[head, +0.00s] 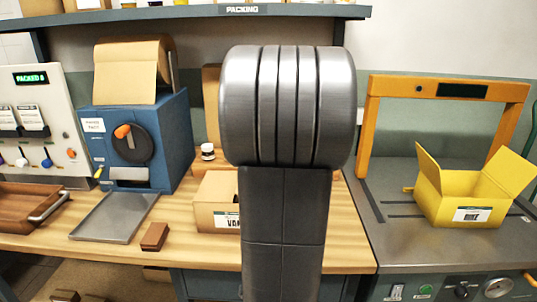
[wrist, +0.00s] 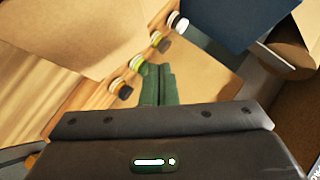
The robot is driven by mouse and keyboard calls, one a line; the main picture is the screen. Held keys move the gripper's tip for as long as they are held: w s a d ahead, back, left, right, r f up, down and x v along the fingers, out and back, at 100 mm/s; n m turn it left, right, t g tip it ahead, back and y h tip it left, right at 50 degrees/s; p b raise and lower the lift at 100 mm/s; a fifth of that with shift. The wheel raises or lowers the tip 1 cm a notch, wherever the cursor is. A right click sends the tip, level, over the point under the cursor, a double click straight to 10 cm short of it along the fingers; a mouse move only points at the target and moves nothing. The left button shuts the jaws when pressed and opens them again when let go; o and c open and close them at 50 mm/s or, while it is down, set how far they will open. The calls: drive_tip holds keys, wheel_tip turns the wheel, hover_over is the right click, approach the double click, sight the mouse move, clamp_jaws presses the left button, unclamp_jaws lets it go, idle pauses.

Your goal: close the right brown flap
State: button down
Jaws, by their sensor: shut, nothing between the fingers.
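A brown cardboard box (head: 215,190) with a white label stands on the wooden bench in the head view, and my arm hides its right part. A brown upright panel (head: 211,95) shows behind it; I cannot tell if it is a flap. In the wrist view a large tan cardboard panel (wrist: 70,35) fills the upper left; which flap it is I cannot tell. My gripper (wrist: 155,75) is shut and empty, its green fingers close together near the cardboard; contact is unclear. In the head view the gripper is hidden behind my arm.
Several small jars (wrist: 137,63) stand in a row beyond the fingers. A blue machine (head: 135,135) and metal tray (head: 115,217) stand left of the box, with a small brown block (head: 154,236) nearby. An open yellow box (head: 455,195) sits at right by an orange frame (head: 372,130).

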drive_tip(key=a+f+n+h+p, duration=0.1)
drive_tip(key=a+f+h+p, duration=0.1)
drive_tip(key=a+p, duration=0.1)
drive_tip(key=shift+a+f+n+g+h, duration=0.1)
drive_tip(key=shift+a+n+g+h, duration=0.2)
drive_tip(key=shift+n, duration=0.1)
drive_tip(key=shift+a+f, duration=0.4)
drive_tip(key=shift+f, duration=0.35)
drive_tip(key=shift+a+f+b, duration=0.35)
drive_tip(key=shift+f+b, duration=0.1)
drive_tip(key=shift+f, duration=0.2)
drive_tip(key=shift+a+f+b, duration=0.35)
drive_tip(key=shift+f+b, duration=0.05)
drive_tip(key=shift+f, duration=0.25)
drive_tip(key=shift+r+p, duration=1)
drive_tip(key=shift+r, duration=0.2)
wheel_tip(320, 180, up, 4)
drive_tip(key=shift+s+r+p, duration=0.1)
drive_tip(key=shift+s+p, duration=0.05)
drive_tip(key=shift+p, duration=1.1)
drive_tip(key=s+r+p, duration=0.1)
drive_tip(key=s+r, duration=0.5)
drive_tip(key=s, duration=0.1)
drive_tip(key=shift+w+f, duration=0.1)
drive_tip(key=shift+w, duration=0.05)
